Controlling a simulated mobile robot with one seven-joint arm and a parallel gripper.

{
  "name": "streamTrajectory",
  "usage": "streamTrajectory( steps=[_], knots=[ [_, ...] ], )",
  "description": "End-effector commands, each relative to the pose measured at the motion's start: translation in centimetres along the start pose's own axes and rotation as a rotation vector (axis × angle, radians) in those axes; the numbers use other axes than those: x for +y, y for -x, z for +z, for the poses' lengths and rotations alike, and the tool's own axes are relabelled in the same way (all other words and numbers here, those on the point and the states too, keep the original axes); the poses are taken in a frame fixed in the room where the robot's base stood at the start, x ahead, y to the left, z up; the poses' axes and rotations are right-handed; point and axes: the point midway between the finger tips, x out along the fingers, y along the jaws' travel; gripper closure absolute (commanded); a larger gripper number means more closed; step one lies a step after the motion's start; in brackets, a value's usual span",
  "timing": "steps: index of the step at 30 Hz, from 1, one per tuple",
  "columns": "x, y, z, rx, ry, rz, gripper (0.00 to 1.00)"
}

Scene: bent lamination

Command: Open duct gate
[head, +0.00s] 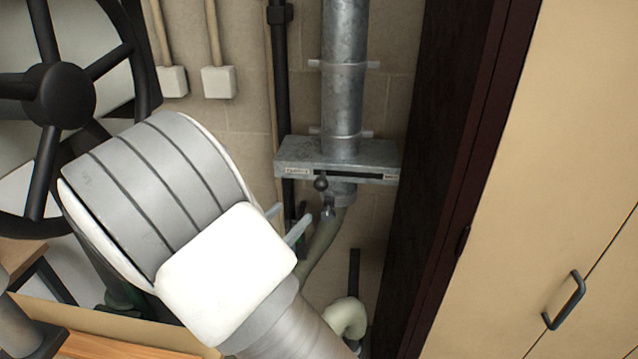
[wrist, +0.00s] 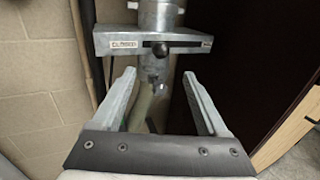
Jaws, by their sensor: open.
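The duct gate (head: 300,150) is a grey metal box around a vertical galvanized duct (head: 343,90). Its front has a dark horizontal slot with a small label at each end; the left one reads "CLOSED" in the wrist view. A dark round knob (head: 321,183) stands at the left part of the slot, near that label; it also shows in the wrist view (wrist: 160,48). My gripper (head: 289,219) is open and empty, below and left of the knob in the head view. In the wrist view, the fingers (wrist: 158,82) point toward the gate, with the knob beyond and between them.
A pale hose (head: 320,245) and a small metal fitting (head: 328,211) hang under the gate. A dark panel (head: 435,150) and a tan cabinet (head: 560,170) stand close on the right. A black spoked wheel (head: 62,95) is at left. Block wall lies behind.

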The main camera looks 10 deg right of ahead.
Motion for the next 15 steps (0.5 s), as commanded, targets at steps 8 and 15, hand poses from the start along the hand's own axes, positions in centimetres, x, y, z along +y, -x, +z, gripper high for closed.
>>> streamTrajectory(
  steps=[8,15],
  knots=[
    [-0.2,-6.3,0.1,0.000,0.001,-0.006,0.24],
    [-0.2,-11.0,0.1,0.000,-0.001,-0.005,0.24]
  ],
)
